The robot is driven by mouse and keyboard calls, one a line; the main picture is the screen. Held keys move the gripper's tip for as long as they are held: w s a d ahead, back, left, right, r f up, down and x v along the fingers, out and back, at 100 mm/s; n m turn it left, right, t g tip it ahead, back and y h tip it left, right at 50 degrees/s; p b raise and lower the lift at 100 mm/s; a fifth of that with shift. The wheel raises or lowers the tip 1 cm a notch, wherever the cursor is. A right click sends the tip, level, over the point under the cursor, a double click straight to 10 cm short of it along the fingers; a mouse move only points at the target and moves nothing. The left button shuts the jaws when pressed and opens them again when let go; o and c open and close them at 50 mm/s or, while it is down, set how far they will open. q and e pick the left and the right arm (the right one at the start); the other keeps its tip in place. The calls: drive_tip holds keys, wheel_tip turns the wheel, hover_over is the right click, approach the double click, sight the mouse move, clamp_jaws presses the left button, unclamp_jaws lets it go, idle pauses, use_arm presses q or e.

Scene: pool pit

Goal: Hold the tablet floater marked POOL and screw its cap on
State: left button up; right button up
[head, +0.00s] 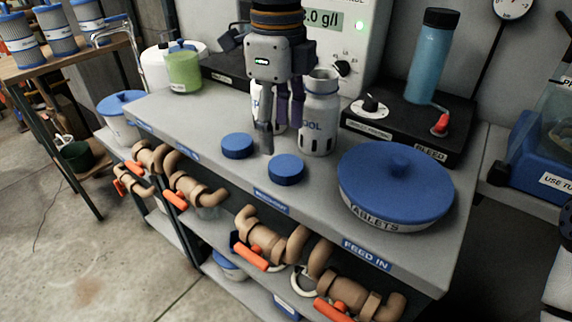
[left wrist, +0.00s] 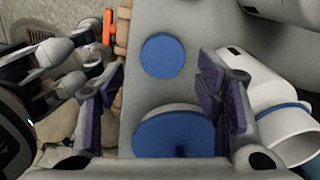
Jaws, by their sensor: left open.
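The white tablet floater marked POOL (head: 318,122) stands upright on the grey bench, its neck open and uncapped. Another white floater (head: 257,100) stands to its left, largely hidden by my gripper. Two flat blue caps lie in front, one at left (head: 237,147) and one nearer POOL (head: 286,170). My left gripper (head: 281,138) points down, open and empty, just left of POOL; contact cannot be told. In the left wrist view its spread fingers (left wrist: 168,100) flank a view of the bench, with a blue cap (left wrist: 162,55) beyond. My right gripper cannot be made out.
A large blue-lidded TABLETS bowl (head: 395,187) occupies the bench's right front. A black BLEED unit (head: 408,127) with a blue bottle (head: 432,60) stands behind it. A green-filled jar (head: 184,70) is at back left. Pipes with orange handles (head: 250,257) run below the front edge.

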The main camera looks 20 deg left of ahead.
sight(287, 165)
use_arm(q)
drive_tip(key=shift+f, duration=0.85)
drive_tip(key=f, duration=0.2)
drive_tip(key=d+f, duration=0.1)
drive_tip(key=f, duration=0.1)
drive_tip(key=shift+d+f, duration=0.15)
drive_tip(key=shift+f, duration=0.05)
drive_tip(key=shift+w+f, duration=0.1)
drive_tip(key=shift+f, duration=0.3)
drive_tip(key=c, duration=0.6)
